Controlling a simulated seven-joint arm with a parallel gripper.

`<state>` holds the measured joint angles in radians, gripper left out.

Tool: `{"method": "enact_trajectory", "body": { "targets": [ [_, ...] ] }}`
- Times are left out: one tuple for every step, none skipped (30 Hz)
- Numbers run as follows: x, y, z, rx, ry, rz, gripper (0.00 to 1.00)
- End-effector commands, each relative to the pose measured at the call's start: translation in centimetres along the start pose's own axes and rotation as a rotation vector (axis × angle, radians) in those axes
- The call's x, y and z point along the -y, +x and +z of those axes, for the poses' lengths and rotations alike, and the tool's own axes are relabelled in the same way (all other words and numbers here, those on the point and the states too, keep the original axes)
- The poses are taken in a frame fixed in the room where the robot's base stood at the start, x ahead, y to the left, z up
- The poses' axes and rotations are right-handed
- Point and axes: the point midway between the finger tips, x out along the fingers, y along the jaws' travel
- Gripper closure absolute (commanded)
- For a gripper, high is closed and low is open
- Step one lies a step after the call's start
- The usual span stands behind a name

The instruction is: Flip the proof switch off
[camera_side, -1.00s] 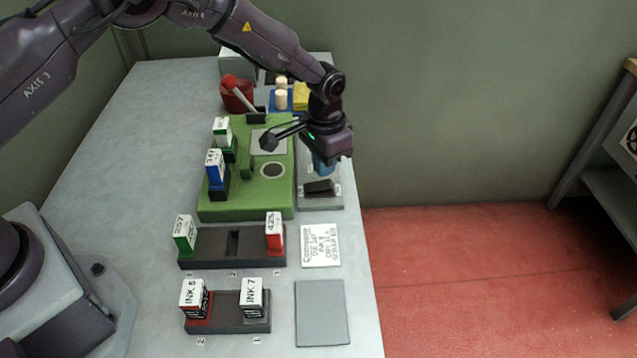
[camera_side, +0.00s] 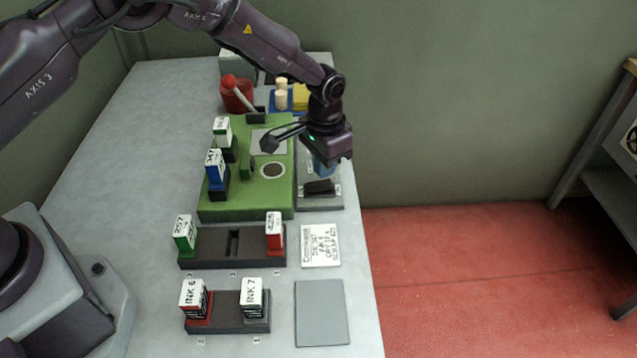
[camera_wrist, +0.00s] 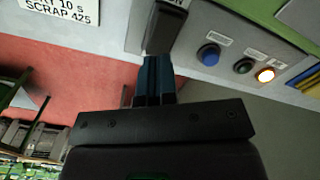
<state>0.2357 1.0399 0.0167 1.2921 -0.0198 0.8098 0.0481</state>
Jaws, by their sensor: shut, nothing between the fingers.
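The switch is a black rocker (camera_side: 319,188) on a grey control panel (camera_side: 322,204) at the right edge of the green machine. In the wrist view the rocker (camera_wrist: 166,30) is at the top centre, beside a label that reads ON. My gripper (camera_side: 323,167) is shut and empty, with its blue fingers pointing down over the panel, just behind the rocker in the side view. In the wrist view the fingertips (camera_wrist: 155,60) are at the rocker's near end. I cannot tell whether they touch it, or which way it is set.
The green machine (camera_side: 240,204) carries stamp blocks and a red-knobbed lever (camera_side: 243,94). A written card (camera_side: 320,246) and grey pad (camera_side: 322,313) lie in front.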

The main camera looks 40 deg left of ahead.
Motion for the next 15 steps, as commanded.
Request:
{"method": "enact_trajectory", "body": {
  "targets": [
    [0.0,0.09,-0.01,0.0,0.0,0.0,1.0],
    [0.0,0.14,-0.01,0.0,0.0,0.0,1.0],
    [0.0,0.19,-0.01,0.0,0.0,0.0,1.0],
    [0.0,0.24,-0.01,0.0,0.0,0.0,1.0],
    [0.0,0.28,-0.01,0.0,0.0,0.0,1.0],
    [0.0,0.34,-0.01,0.0,0.0,0.0,1.0],
    [0.0,0.38,-0.01,0.0,0.0,0.0,1.0],
    [0.0,0.43,-0.01,0.0,0.0,0.0,1.0],
    [0.0,0.49,-0.01,0.0,0.0,0.0,1.0],
    [-0.01,0.53,-0.01,0.0,0.0,0.0,1.0],
    [0.0,0.58,-0.01,0.0,0.0,0.0,1.0],
    [0.0,0.64,-0.01,0.0,0.0,0.0,1.0],
    [0.0,0.69,0.0,0.0,0.0,0.0,1.0],
    [0.0,0.74,0.0,0.0,0.0,0.0,1.0],
    [0.0,0.8,0.0,0.001,0.0,0.0,1.0]
  ]
}}
